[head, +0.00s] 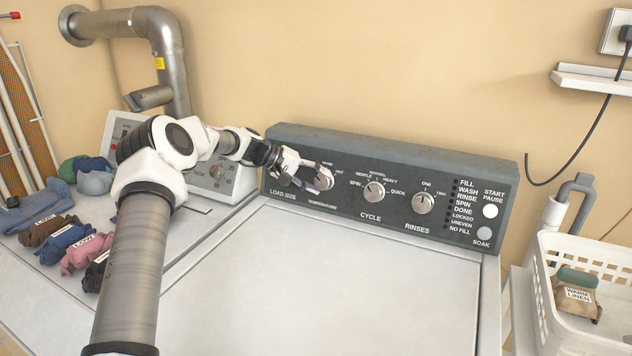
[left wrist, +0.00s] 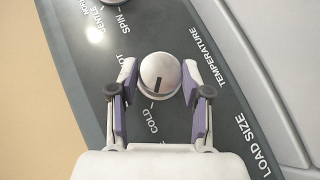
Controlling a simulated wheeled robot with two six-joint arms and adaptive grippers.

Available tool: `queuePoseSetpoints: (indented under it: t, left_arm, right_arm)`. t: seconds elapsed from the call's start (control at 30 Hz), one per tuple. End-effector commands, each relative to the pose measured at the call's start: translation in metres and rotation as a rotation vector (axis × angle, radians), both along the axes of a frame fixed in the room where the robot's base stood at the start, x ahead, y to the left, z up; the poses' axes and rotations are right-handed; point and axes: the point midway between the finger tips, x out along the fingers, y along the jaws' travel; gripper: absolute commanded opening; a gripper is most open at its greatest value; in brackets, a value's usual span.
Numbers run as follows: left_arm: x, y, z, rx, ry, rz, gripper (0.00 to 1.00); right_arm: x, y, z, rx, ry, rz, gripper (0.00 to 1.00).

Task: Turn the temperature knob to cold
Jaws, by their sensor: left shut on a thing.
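The temperature knob (head: 325,180) is a round silver dial on the dark washer panel, above the TEMPERATURE label. In the left wrist view the knob (left wrist: 160,70) lies between the two purple-padded fingers of my left gripper (left wrist: 160,82). In the head view my left gripper (head: 318,176) reaches it from the left and is shut on it. The knob's dark pointer line points down in the wrist view, roughly toward the COLD label (left wrist: 153,121). HOT is partly hidden by a finger. My right gripper is not in view.
The cycle knob (head: 374,192) and rinses knob (head: 423,203) are to the right on the panel. The washer lid (head: 340,280) is clear.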

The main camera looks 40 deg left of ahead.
Motion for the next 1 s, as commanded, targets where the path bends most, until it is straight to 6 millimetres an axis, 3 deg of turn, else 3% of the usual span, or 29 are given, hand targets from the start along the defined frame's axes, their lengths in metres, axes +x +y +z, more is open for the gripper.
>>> queuePoseSetpoints:
  t: [0.17, 0.2, 0.23, 0.67, 1.0]
  left_arm:
    - [0.001, 0.0, 0.002, 0.0, -0.003, 0.003, 0.13]
    - [0.001, 0.0, 0.002, 0.0, -0.003, 0.003, 0.62]
    - [0.001, 0.0, 0.002, 0.001, -0.003, 0.002, 0.72]
    - [-0.006, 0.006, 0.007, 0.0, -0.004, 0.002, 0.73]
    - [-0.06, 0.046, 0.051, -0.001, -0.007, 0.003, 0.73]
  right_arm:
    - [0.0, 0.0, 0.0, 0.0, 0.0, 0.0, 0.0]
    - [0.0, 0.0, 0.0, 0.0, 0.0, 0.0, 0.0]
    - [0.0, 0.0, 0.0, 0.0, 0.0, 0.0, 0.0]
    - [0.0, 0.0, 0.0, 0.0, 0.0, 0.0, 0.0]
    - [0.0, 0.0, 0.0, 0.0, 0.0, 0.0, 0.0]
